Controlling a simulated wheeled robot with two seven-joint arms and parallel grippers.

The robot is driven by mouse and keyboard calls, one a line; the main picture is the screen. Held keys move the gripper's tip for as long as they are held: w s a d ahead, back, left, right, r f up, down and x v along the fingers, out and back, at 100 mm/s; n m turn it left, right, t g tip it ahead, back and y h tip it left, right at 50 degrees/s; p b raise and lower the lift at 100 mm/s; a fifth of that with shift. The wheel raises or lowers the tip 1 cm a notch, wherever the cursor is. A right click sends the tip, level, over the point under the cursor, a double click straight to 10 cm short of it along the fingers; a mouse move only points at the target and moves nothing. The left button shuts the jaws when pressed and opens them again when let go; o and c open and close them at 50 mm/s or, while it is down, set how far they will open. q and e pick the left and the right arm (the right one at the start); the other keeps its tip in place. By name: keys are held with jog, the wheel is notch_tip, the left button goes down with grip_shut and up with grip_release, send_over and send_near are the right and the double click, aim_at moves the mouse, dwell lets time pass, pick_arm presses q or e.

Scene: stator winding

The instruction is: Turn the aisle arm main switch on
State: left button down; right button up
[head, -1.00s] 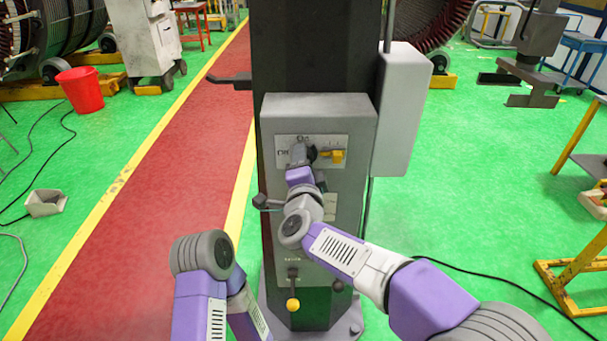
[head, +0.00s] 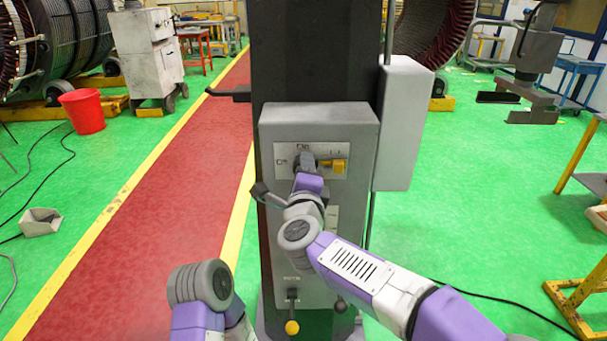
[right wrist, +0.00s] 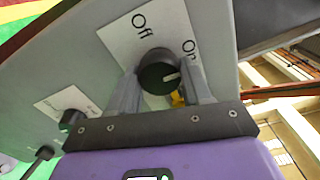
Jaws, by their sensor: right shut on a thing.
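The main switch is a round black knob (right wrist: 158,72) with a white pointer mark, on a white label plate (head: 325,174) of the grey control box (head: 345,210). In the right wrist view, "Off" stands above the knob and "On" to its upper right. The mark points right, toward the "On" side; I cannot tell if it lines up exactly. My right gripper (right wrist: 160,88) is shut on the knob, one finger on each side. In the head view the gripper (head: 304,162) covers the knob. My left arm shows at the bottom left; its gripper is out of view.
A yellow switch (head: 335,165) sits just right of the knob on the same plate. A lever with a yellow ball (head: 292,327) is lower on the box. A grey side box (head: 405,125) is on the column's right. The red aisle (head: 180,210) is clear.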

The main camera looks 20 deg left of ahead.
dwell(0.3)
jog(key=o, duration=1.1)
jog(key=shift+c, duration=0.2)
jog(key=shift+s, duration=0.15)
jog(key=v, duration=0.7)
jog(key=shift+s, duration=0.2)
jog(key=shift+d, duration=0.1)
